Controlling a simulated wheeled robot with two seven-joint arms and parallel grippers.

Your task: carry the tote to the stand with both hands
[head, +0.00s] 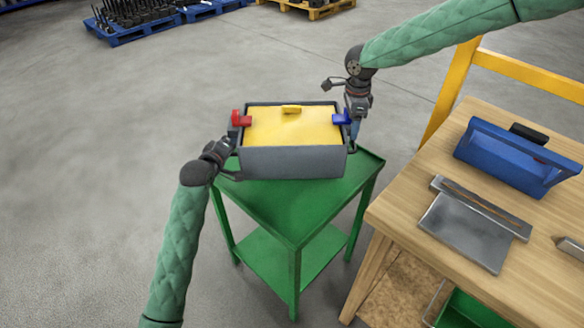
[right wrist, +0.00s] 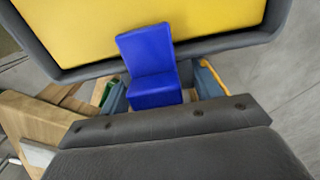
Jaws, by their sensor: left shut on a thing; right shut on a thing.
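The grey tote (head: 292,162) has a yellow top (head: 290,127), a red handle (head: 239,118) on its left and a blue handle (head: 341,119) on its right. It looks level over the far part of the green stand (head: 295,215); I cannot tell whether it touches the top. My left gripper (head: 234,138) is shut at the red handle side, its fingertips mostly hidden. My right gripper (head: 352,128) is shut on the blue handle, which also shows between its fingers in the right wrist view (right wrist: 152,75).
A wooden workbench (head: 400,205) stands right of the stand, close to it, with a blue toolbox (head: 505,160) and a metal plate (head: 465,232) on it. Yellow rails (head: 515,70) rise behind it. Loaded pallets (head: 140,30) lie far back. The floor at left is clear.

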